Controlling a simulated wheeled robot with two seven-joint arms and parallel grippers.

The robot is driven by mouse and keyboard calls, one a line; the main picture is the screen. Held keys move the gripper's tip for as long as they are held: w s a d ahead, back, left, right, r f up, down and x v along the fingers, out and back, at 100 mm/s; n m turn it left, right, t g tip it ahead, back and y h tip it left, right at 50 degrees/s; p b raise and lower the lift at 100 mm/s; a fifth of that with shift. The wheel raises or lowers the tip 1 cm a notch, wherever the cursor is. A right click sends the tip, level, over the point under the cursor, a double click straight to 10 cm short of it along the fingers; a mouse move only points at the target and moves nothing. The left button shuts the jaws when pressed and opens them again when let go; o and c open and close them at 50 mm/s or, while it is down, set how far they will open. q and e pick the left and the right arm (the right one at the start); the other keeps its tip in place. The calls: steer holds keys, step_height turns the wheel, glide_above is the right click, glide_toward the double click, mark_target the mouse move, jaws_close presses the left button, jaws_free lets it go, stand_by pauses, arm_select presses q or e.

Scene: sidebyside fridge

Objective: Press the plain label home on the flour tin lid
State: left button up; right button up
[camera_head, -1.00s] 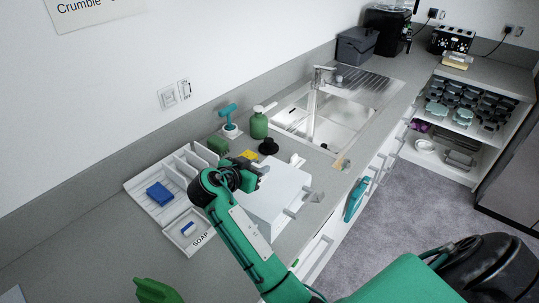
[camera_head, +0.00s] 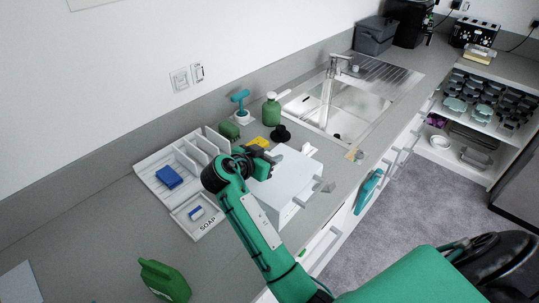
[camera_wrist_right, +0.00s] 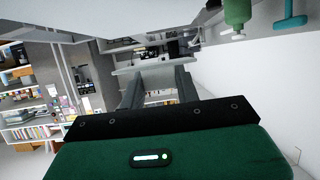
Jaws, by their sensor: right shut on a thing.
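My right gripper (camera_head: 268,166) is over the counter, at the left edge of a white box-like thing (camera_head: 293,184). In the right wrist view, its two dark fingers (camera_wrist_right: 158,88) stand apart, with a grey thing (camera_wrist_right: 158,77) between them. I cannot make out what that thing is, or whether it belongs to the white box. No flour tin, lid or plain label can be made out in either view. My left gripper is not in view.
A white divided tray (camera_head: 150,168) with a blue sponge (camera_head: 169,177) and a soap tray (camera_head: 208,224) are left of my arm. A green bottle (camera_head: 271,111), teal brush (camera_head: 240,100) and black object (camera_head: 281,134) stand behind.

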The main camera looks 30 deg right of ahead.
step_height(320, 180, down, 4)
steer(key=shift+r+b, duration=0.2)
steer(key=shift+b, duration=0.95)
steer(key=shift+f, duration=0.2)
steer(key=shift+b, duration=0.5)
stand_by(0.5)
steer(key=shift+f+b, duration=0.7)
steer(key=shift+f, duration=0.15)
steer(key=o, duration=0.9)
steer(key=shift+r, duration=0.1)
steer(key=shift+a, duration=0.1)
